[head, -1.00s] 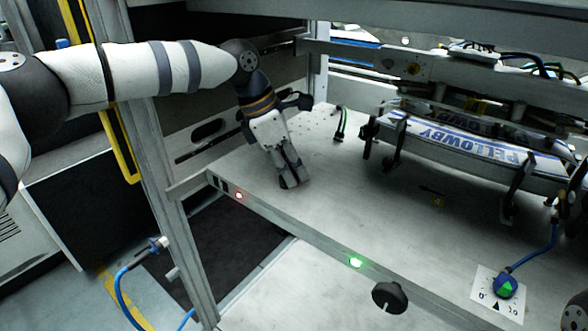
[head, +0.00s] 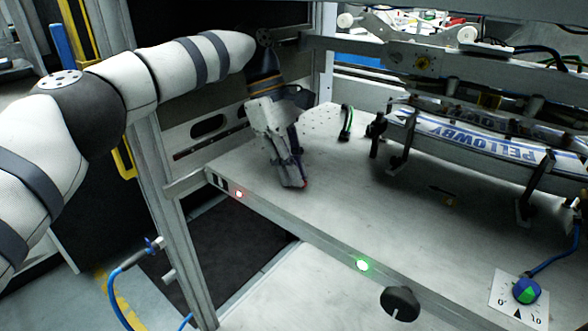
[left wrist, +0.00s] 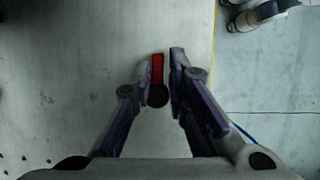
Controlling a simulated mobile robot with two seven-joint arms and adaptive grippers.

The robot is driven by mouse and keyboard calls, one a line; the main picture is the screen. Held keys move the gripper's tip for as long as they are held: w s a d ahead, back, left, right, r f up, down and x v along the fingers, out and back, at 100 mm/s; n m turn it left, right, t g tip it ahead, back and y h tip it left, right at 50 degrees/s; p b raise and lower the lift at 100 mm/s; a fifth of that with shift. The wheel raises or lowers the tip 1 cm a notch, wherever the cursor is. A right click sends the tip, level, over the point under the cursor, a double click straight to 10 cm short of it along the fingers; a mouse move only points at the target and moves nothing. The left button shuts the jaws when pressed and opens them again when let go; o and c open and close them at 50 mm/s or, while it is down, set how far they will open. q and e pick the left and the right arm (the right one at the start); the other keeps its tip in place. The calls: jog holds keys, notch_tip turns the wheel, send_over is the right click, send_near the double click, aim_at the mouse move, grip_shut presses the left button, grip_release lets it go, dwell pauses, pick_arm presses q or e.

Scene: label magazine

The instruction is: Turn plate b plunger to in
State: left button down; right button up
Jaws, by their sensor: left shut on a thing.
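The plunger (left wrist: 157,68) shows in the left wrist view as a red bar with a dark round part at its near end. I take it to be plate b's plunger; no marking on it can be read. In the head view only a small red bit of it shows at the fingertips. My left gripper (head: 296,184) points down at the left part of the grey plate (head: 345,215). In the left wrist view the gripper's fingers (left wrist: 163,66) stand on both sides of the red bar, shut on it. My right gripper is out of view.
A clamped PELLOWBY label strip (head: 480,138) lies to the right. The front edge carries a red light (head: 239,194), a green light (head: 362,265) and a black knob (head: 400,303). A blue-green dial (head: 526,290) sits at right.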

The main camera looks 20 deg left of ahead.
pick_arm(q)
jog(key=shift+w+a+r+m, duration=0.1)
jog(key=shift+w+r+m, duration=0.15)
jog(key=shift+m, duration=0.05)
dwell(0.4)
jog(key=c, duration=1.7)
grip_release()
jog(key=shift+f, duration=0.15)
